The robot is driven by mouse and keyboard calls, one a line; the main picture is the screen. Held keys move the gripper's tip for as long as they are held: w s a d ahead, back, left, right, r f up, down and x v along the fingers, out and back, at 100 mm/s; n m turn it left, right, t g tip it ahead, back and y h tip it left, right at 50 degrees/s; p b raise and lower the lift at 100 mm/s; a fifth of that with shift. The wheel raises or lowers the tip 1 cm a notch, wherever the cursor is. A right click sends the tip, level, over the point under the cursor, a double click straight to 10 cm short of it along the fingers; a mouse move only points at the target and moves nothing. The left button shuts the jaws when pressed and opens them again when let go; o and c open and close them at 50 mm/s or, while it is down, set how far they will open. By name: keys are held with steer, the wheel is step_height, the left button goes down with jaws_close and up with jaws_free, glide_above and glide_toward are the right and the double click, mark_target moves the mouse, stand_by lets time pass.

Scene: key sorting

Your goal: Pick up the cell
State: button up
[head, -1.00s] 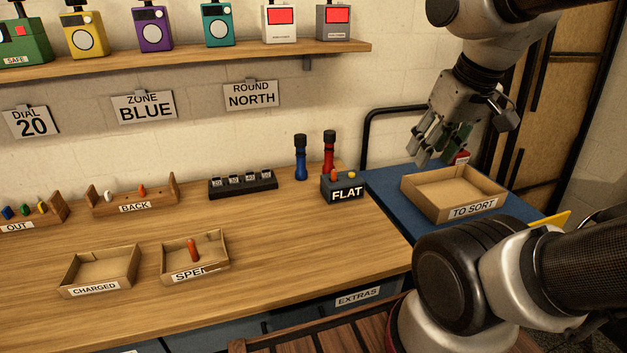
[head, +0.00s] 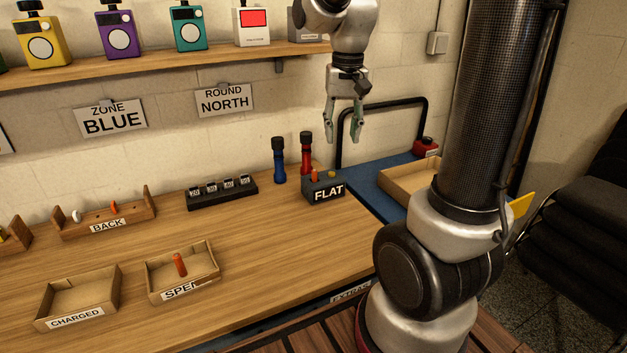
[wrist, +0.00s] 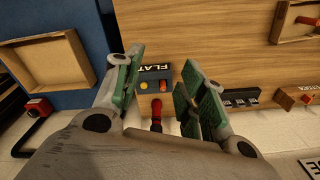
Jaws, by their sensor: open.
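An orange cell (head: 314,175) stands upright in the dark block marked FLAT (head: 308,189), beside a small yellow knob (head: 332,174). In the wrist view the orange cell (wrist: 164,86) and the block (wrist: 155,74) appear between my fingers. My gripper (head: 345,138) is open and empty, high above and slightly right of the block, pointing down. Another orange-red cell (head: 180,265) leans in the tray marked SPENT (head: 210,274), whose label is partly hidden. The tray marked CHARGED (head: 112,301) looks empty.
A red torch (head: 306,150) and a blue torch (head: 279,160) stand just behind the block. The empty TO SORT tray (head: 398,190) is on the blue surface, partly hidden by my arm. A BACK rack (head: 75,229) stands left; a shelf (head: 230,63) runs above.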

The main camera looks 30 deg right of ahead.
steer(key=w+f+m, duration=0.3)
steer(key=w+m, duration=0.1)
steer(key=w, duration=0.5)
steer(key=m, duration=0.6)
glide_toward(314, 170)
steer(key=shift+g, duration=0.3)
steer(key=f, duration=1)
steer(key=shift+w+d+f, duration=0.1)
steer(key=shift+w+f, duration=0.2)
jaws_close()
